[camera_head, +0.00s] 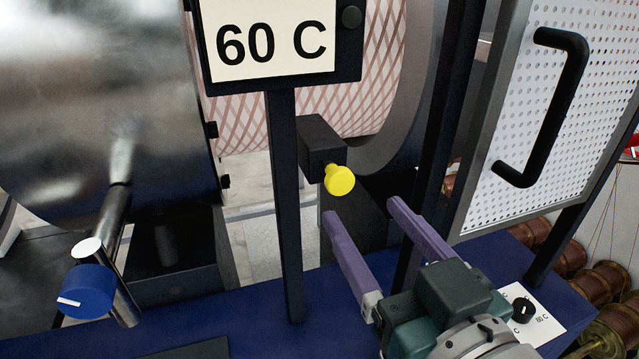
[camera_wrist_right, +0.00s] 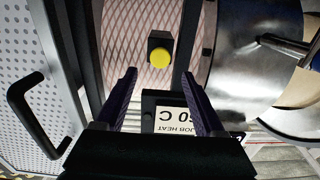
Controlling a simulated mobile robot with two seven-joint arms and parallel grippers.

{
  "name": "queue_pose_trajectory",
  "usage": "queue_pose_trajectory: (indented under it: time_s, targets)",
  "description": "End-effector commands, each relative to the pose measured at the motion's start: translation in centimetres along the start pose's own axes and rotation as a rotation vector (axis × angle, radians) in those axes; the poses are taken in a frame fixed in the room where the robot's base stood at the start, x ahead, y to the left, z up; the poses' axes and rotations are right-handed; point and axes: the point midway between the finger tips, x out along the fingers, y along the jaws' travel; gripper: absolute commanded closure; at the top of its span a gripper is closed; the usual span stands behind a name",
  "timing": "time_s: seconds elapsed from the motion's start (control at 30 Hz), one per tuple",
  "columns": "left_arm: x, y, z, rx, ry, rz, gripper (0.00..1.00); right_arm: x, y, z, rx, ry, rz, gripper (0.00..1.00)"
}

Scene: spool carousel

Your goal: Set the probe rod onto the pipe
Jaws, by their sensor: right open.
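A round yellow knob (camera_head: 339,180) sticks out of a dark block (camera_head: 321,143); it may be the end of the probe rod, but no rod length shows. In the right wrist view the yellow knob (camera_wrist_right: 160,58) appears between and beyond my fingertips. My right gripper (camera_head: 362,208) is open and empty, its two purple fingers pointing at the block from below. The right wrist view also shows the spread fingers (camera_wrist_right: 158,74). A shiny metal pipe (camera_head: 121,205) runs down at the left, near a blue knob (camera_head: 85,291). I cannot tell whether it is the task's pipe. My left gripper is out of view.
A "60 C" sign (camera_head: 275,42) stands on a dark post (camera_head: 285,200) left of the knob. A large metal drum (camera_head: 95,100) is at the left. A perforated door (camera_head: 545,110) with a black handle (camera_head: 560,105) is at the right. A dial panel (camera_head: 540,318) lies on the blue base.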

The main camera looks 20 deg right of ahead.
Motion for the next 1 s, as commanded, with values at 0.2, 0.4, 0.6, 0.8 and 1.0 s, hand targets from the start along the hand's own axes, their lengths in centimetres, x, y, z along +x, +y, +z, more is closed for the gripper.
queue_pose_trajectory:
  time_s: [0.2, 0.4, 0.6, 0.8, 1.0]
  targets:
    - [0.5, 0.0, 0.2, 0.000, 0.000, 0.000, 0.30, -3.0, 0.0, 0.1, -0.001, -0.001, -0.001, 0.29]
    - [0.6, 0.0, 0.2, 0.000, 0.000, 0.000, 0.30, -3.6, 0.0, 0.0, -0.001, 0.000, -0.001, 0.29]
    - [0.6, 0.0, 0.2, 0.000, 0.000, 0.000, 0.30, -3.6, 0.0, 0.0, 0.000, 0.000, 0.000, 0.29]
    - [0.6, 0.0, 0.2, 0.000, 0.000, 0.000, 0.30, -3.4, 0.2, 1.0, -0.006, -0.098, -0.020, 0.29]
    - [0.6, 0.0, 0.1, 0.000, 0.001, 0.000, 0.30, -4.8, 1.2, 4.5, -0.028, -0.449, -0.072, 0.29]
